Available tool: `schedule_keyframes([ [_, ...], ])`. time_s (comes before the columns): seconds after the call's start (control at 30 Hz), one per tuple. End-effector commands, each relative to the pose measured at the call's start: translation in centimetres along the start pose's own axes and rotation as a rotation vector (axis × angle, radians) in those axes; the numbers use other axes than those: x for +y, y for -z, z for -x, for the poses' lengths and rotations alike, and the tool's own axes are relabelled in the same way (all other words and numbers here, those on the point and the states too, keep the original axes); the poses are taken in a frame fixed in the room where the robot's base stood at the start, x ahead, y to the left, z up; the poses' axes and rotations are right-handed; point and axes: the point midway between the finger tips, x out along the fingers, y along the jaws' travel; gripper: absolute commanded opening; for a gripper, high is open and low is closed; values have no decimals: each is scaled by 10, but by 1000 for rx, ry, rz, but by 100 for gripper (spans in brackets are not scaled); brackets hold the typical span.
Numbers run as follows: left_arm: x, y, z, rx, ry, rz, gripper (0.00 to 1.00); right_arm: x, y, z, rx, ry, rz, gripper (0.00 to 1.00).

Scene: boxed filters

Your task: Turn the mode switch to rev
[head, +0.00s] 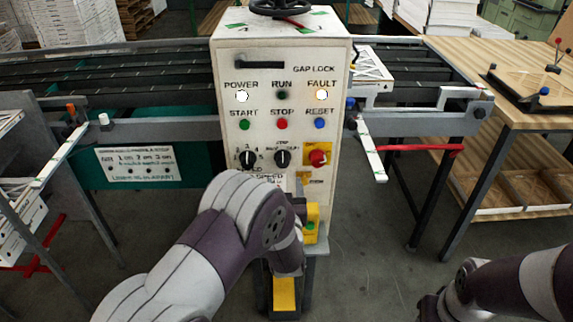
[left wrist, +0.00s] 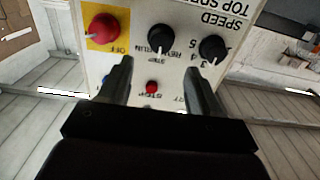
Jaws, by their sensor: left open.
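The mode switch (head: 282,158) is a black round knob on the front of the white control box, between the speed knob (head: 247,159) and the red knob (head: 317,157) on a yellow plate. In the left wrist view, upside down, the mode switch (left wrist: 160,38) shows beyond the fingertips; its white pointer line faces the STEP label. My left gripper (left wrist: 160,75) is open and empty, its fingers spread to either side of the line to the switch, apart from it. In the head view my left wrist hides the fingers. My right arm shows at lower right, its fingers out of frame.
The control box (head: 230,75) also carries lamps and the START, STOP and RESET buttons. A yellow box with a green button (head: 310,225) sits low on its front. A roller conveyor (head: 150,70) runs behind, and a wooden table (head: 510,100) stands at right.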

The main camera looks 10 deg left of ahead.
Motion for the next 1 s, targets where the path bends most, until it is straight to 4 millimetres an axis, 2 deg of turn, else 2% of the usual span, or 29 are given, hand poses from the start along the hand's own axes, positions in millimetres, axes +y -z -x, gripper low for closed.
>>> schedule_keyframes([
  [0.1,-1,2,-32,0,2,0,64,0,1,7,0,0,0,43],
  [0.3,0,1,-70,-1,1,-1,64,0,1,11,0,0,0,43],
  [0.47,0,0,-82,-1,-1,-1,64,0,1,12,0,0,0,43],
  [0.73,0,0,-84,-2,-2,-1,64,0,1,12,0,0,0,43],
  [0.9,0,0,-83,-2,-2,-1,9,0,1,12,0,0,0,43],
  [1.0,0,0,-83,-2,-2,0,9,0,1,12,0,0,0,43],
])
